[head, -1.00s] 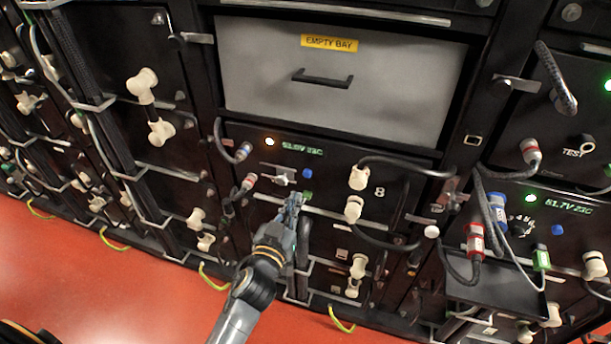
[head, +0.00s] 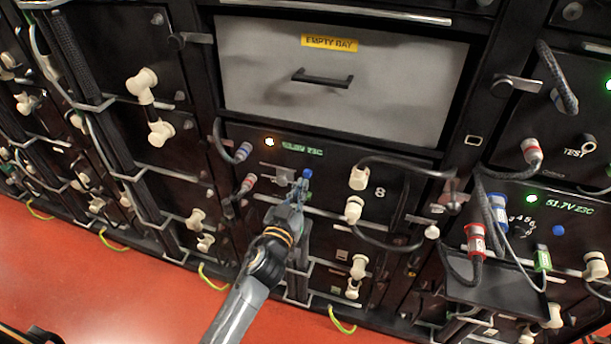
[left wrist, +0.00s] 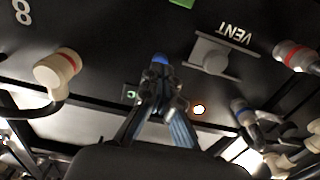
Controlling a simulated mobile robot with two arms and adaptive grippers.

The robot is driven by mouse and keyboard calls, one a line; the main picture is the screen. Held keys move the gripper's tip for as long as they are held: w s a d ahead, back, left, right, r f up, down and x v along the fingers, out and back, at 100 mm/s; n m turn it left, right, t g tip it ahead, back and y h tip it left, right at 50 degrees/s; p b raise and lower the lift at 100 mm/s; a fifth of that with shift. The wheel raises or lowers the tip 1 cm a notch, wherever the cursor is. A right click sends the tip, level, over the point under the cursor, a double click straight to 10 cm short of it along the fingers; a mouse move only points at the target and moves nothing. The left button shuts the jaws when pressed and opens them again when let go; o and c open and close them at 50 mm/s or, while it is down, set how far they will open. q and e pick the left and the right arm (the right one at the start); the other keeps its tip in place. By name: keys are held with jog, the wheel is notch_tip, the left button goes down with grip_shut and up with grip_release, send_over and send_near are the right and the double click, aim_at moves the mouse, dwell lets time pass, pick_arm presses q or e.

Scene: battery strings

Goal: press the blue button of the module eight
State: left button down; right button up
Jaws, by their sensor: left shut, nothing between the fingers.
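Module eight (head: 335,166) is the black panel below the empty bay, marked with a white 8 (head: 380,192). Its blue button (head: 307,173) is a small round knob right of the lit amber lamp (head: 269,142) and below the green display. My left gripper (head: 301,187) is shut and empty, with its tips at the lower edge of the button. In the left wrist view, turned upside down, the blue button (left wrist: 160,59) shows just past the fingertips (left wrist: 159,76), partly covered by them. I cannot tell whether they touch it. My right gripper is not in view.
A grey VENT lever (left wrist: 211,55) sits beside the button. Cream connectors (head: 358,178) stand out on the right, with a black cable. Red-ringed (head: 248,183) and blue-ringed (head: 243,151) plugs are on the left. A green part (left wrist: 182,2) lies below the button on the panel.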

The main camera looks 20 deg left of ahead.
pick_arm(q)
jog(key=shift+w, duration=1.35)
jog(key=s, duration=0.8)
jog(key=shift+p, duration=0.4)
jog(key=shift+a+f, duration=0.1)
dwell(0.3)
